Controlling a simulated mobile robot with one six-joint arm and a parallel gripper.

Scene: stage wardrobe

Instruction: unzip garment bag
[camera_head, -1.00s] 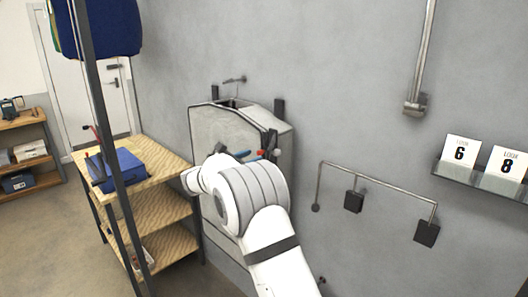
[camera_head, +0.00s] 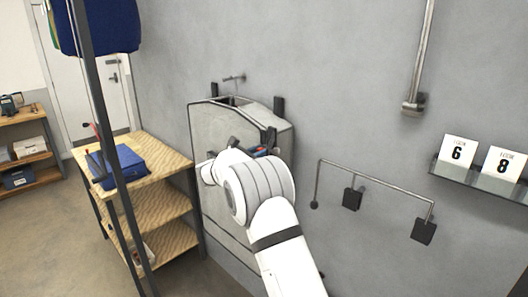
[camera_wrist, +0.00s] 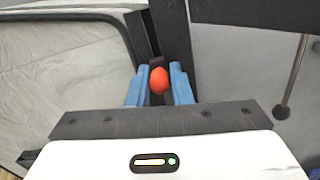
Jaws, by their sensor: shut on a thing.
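The grey garment bag (camera_head: 213,121) hangs against the wall in the head view, with its lower part partly behind my arm. In the wrist view the bag (camera_wrist: 70,50) fills the left side, with a dark curved edge line. My gripper (camera_wrist: 159,82) has blue fingers shut on a red-orange zipper pull (camera_wrist: 158,79), in front of a dark vertical strip. In the head view my gripper (camera_head: 258,151) is at the bag's upper right part, mostly hidden by my arm. I cannot tell how far the zip is open.
A wooden shelf unit (camera_head: 165,166) with a blue case (camera_head: 124,167) stands left of the bag, behind a dark post (camera_head: 100,125). A bent wall rail (camera_head: 375,181) with black blocks is at right. Number cards stand on a ledge (camera_head: 480,179).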

